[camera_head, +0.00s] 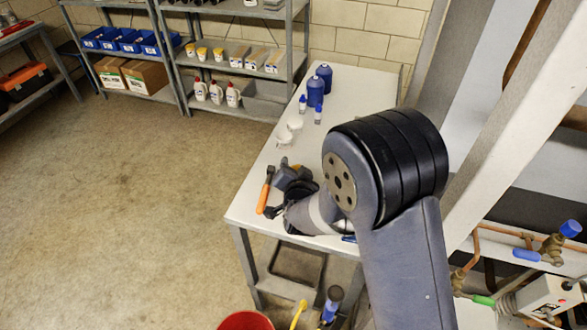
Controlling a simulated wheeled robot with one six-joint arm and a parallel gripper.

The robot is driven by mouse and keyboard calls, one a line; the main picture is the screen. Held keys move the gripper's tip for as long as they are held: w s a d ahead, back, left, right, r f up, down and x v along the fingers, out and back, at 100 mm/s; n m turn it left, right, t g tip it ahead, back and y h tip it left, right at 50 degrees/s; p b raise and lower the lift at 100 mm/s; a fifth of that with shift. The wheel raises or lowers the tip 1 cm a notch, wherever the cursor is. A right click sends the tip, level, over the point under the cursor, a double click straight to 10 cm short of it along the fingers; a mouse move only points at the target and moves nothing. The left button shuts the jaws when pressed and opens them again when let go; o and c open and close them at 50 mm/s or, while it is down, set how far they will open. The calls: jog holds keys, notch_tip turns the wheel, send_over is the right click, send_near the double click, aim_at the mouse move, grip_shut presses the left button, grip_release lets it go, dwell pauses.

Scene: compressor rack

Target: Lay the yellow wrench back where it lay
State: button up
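A slim yellow piece (298,314) shows at the bottom edge, cut off by the frame. It may be the yellow wrench, but too little shows to be sure. My arm reaches over the near end of the grey table (257,165). My gripper (275,211) is low over the table's near left edge, beside an orange-handled tool (265,190). Its fingers are small, dark and partly hidden by my wrist. I cannot tell whether they are open or hold anything.
Small white cups (285,138) and blue bottles (315,91) stand farther back on the table. A red bucket (245,321) is at the bottom. Copper pipes with valves (552,247) are at right. Stocked shelves (235,68) line the back wall. The floor at left is clear.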

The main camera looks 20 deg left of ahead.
jog(key=shift+r, duration=0.1)
jog(key=shift+r+p, duration=0.75)
jog(key=shift+p, duration=0.35)
jog(key=b+v, duration=0.3)
jog(key=v, duration=0.8)
jog(key=shift+s+d+f, duration=0.2)
jog(key=shift+s+d, duration=0.05)
jog(key=shift+s, duration=0.2)
jog(key=shift+o, duration=0.5)
